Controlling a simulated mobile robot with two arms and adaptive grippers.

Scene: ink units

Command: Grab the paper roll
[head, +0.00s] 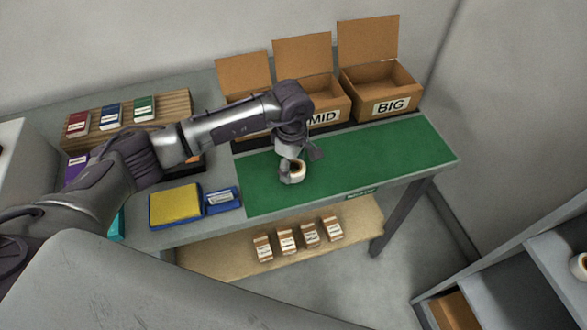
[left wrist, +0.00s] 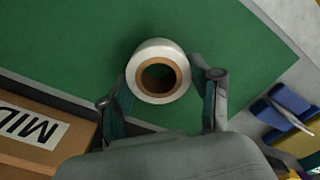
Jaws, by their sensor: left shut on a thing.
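The paper roll (head: 293,173) is a short white roll with a brown core. It stands on the green mat (head: 400,152) in the head view, its open core facing up. In the left wrist view the roll (left wrist: 158,49) sits between the two fingers. My left gripper (head: 297,168) reaches down from above and is shut on the roll, one finger on each side; it also shows in the left wrist view (left wrist: 165,88). I cannot tell whether the roll is lifted off the mat. My right gripper is not in view.
Open cardboard boxes stand along the back, including one marked MID (head: 328,108) and one marked BIG (head: 385,95). A blue tray with a yellow pad (head: 174,204) lies left of the mat. Several small packets (head: 287,241) sit on the lower shelf. The mat's right part is clear.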

